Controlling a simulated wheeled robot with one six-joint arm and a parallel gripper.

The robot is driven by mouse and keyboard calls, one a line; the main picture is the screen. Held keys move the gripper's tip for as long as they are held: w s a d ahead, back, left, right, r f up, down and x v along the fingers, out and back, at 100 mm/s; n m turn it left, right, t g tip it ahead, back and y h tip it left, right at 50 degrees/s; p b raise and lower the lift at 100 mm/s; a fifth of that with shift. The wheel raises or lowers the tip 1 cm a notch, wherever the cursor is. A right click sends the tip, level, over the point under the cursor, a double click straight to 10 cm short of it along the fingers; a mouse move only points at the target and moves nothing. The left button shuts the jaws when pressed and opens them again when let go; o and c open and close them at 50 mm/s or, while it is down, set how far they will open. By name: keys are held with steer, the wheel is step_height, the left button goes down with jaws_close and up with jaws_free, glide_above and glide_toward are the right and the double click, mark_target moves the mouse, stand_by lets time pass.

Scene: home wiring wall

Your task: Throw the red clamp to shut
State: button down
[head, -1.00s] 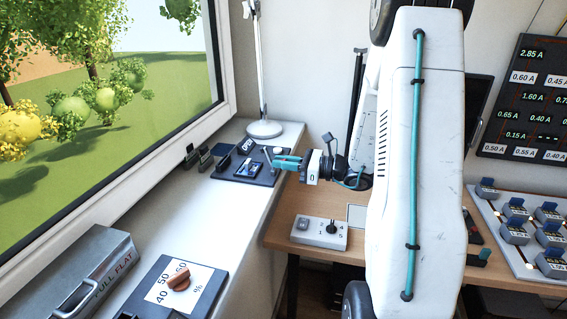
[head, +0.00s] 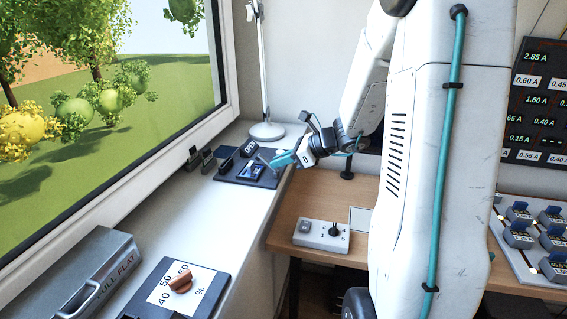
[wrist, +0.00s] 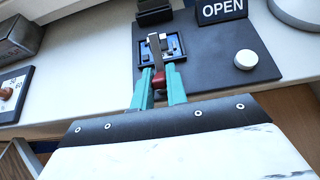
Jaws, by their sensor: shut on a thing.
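The red clamp shows in the wrist view as a metal lever (wrist: 155,50) with a red grip (wrist: 159,80), rising from a blue-edged base (wrist: 174,46) on a dark panel (wrist: 205,65). My gripper (wrist: 159,88) has its teal fingers on either side of the red grip and is shut on it. In the head view my gripper (head: 277,161) reaches down and left over the right part of the panel (head: 230,174). There the clamp's grip is hidden by the fingers, and its blue base (head: 250,171) shows just left of them.
An OPEN sign (wrist: 222,9) and a white round knob (wrist: 246,60) sit on the same panel. A lamp base (head: 266,131) stands behind it. A dial panel (head: 181,284) and grey box (head: 75,275) are nearer on the sill. A switch box (head: 322,234) lies on the desk.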

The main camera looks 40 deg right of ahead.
steer(key=g+h, duration=0.1)
steer(key=w+g+h, duration=0.1)
steer(key=a+g, duration=0.1)
steer(key=shift+w+r+h, duration=0.15)
steer(key=shift+r+h, duration=0.15)
steer(key=shift+h, duration=0.1)
steer(key=shift+w+a+f+g+h, duration=0.15)
steer(key=shift+w+g+h, duration=0.1)
steer(key=shift+g+h, duration=0.4)
steer(key=shift+w+a+g+h, duration=0.2)
steer(key=shift+g+h, duration=0.15)
steer(key=shift+g, duration=0.5)
steer(key=c, duration=1.4)
jaws_free()
steer(key=v, duration=0.7)
steer(key=shift+s+r, duration=0.1)
steer(key=shift+r, duration=0.3)
